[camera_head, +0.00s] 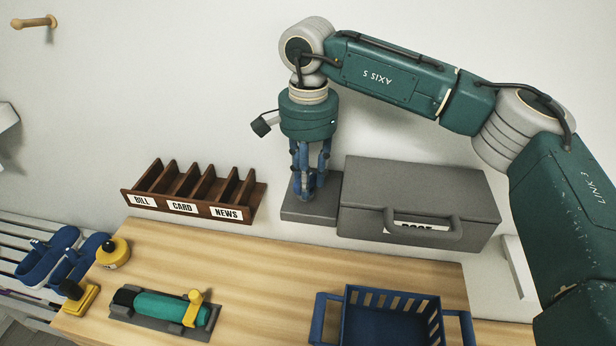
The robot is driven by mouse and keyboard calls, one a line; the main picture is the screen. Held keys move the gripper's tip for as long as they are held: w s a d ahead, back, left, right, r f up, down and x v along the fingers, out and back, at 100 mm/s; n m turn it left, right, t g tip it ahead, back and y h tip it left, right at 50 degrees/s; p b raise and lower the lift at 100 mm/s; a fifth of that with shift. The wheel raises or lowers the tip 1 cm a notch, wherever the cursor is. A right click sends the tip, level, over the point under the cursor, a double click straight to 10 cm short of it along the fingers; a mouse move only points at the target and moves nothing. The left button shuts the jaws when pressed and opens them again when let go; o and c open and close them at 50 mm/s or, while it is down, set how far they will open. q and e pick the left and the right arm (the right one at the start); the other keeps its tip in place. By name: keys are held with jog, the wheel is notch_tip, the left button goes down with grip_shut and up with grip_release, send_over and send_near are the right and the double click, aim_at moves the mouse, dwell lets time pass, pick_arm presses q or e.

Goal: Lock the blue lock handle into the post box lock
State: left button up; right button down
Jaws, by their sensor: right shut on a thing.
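My left gripper is out of view.
A brown sorter (176,205) labelled BILL, CARD and NEWS stands left of the gripper. In front are a blue basket (385,338), a teal cylinder in a grey holder (163,306), a yellow round container (113,252) and a yellow stamp-like item (76,297). The counter's middle is clear.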

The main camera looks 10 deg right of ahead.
jog(key=m, duration=0.4)
jog(key=shift+s+a+f+m, duration=0.1)
jog(key=shift+a+f+m, duration=0.05)
jog(key=shift+m, duration=0.25)
jog(key=m, duration=0.6)
jog(key=shift+a, duration=0.2)
jog(key=c, duration=1.6)
grip_release()
jog(key=shift+m, duration=0.4)
jog(key=o, duration=0.3)
jog(key=shift+o, duration=0.2)
